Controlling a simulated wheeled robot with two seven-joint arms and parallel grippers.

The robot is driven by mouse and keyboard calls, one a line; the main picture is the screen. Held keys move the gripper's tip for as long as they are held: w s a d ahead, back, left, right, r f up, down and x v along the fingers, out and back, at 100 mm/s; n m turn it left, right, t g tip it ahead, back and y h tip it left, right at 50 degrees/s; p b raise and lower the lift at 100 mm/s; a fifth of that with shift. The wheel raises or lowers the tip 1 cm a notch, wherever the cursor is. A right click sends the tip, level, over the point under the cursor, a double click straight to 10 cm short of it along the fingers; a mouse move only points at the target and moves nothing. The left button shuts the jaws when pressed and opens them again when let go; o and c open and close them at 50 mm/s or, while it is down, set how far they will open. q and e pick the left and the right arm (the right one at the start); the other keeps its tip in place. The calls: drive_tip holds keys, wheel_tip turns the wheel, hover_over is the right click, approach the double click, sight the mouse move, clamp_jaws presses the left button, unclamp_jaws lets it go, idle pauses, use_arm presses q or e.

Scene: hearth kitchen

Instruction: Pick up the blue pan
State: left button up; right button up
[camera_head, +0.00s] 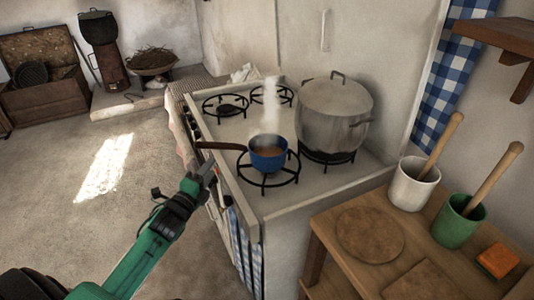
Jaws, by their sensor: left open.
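The blue pan (268,158) sits on the front burner of the stove (292,203). It holds something brownish, and pale steam rises above it. Its dark handle (222,146) points left, out past the stove's front edge. My left gripper (208,169) is open, just below and slightly left of the handle. I cannot tell whether it touches the handle. Its fingers are small in the view. My right gripper is not in view.
A large lidded metal pot (334,113) stands on the burner right of the pan. Two other burners behind are empty. A wooden table (333,237) at the right holds a white mortar (412,188), a green mortar (458,222) and an orange block (498,260).

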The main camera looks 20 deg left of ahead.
sight(226, 146)
use_arm(q)
drive_tip(key=w, duration=0.4)
drive_tip(key=w+p, duration=0.1)
drive_tip(key=w, duration=0.2)
drive_tip(key=shift+r, duration=0.35)
drive_tip(key=shift+w, duration=0.25)
drive_tip(key=shift+w+a, duration=0.1)
drive_tip(key=shift+w, duration=0.25)
drive_tip(key=w+p, duration=0.1)
drive_tip(key=w, duration=0.2)
drive_tip(key=shift+w+a+f, duration=0.1)
drive_tip(key=shift+w+a, duration=0.05)
drive_tip(key=shift+w, duration=0.5)
drive_tip(key=shift+c, duration=0.2)
clamp_jaws()
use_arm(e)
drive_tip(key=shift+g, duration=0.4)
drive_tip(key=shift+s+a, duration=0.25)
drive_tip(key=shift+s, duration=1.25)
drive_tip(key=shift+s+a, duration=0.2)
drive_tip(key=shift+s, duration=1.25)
